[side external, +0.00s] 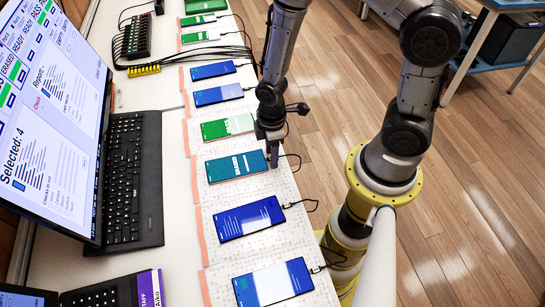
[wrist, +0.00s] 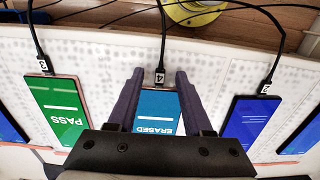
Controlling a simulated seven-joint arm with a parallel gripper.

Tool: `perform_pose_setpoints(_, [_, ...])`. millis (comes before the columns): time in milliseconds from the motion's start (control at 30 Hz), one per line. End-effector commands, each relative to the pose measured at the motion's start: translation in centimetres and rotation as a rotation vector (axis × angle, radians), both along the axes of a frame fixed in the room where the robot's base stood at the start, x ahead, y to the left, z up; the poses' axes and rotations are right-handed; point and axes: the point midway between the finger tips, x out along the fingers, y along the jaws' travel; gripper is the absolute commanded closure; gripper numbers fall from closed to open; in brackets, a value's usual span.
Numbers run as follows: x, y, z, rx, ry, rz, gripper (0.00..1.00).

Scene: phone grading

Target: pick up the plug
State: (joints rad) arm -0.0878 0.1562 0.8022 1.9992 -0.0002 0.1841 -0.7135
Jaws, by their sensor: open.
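The plug (wrist: 160,76) is a small black connector with a white "4" label, on a black cable. It sits at the end of a teal phone (wrist: 157,108) that reads ERASED. In the wrist view my gripper (wrist: 159,73) is open, with one finger on each side of the plug and a gap on both sides. In the side view my gripper (side external: 271,158) is low over the cable end of the same phone (side external: 236,167) and mostly hides the plug. I cannot tell whether the fingertips touch the mat.
A green PASS phone (wrist: 58,107) and a blue phone (wrist: 249,121) lie on either side, each with its own plug. Several phones line the white mat (side external: 202,247). Cables run to a black hub (side external: 137,36).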

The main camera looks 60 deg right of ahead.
Motion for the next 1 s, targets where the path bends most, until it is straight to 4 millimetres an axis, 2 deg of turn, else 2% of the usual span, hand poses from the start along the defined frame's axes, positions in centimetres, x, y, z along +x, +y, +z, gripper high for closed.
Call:
perform_pose_setpoints(267, [0.0, 0.0, -0.05, 0.0, 0.0, 0.0, 0.49])
perform_pose_setpoints(500, [0.01, 0.0, -0.04, 0.0, 0.0, 0.0, 0.91])
perform_pose_setpoints(567, [0.01, 0.0, -0.04, 0.0, 0.0, 0.0, 1.0])
perform_pose_setpoints(1000, [0.05, 0.01, 0.25, 0.0, -0.001, 0.0, 1.0])
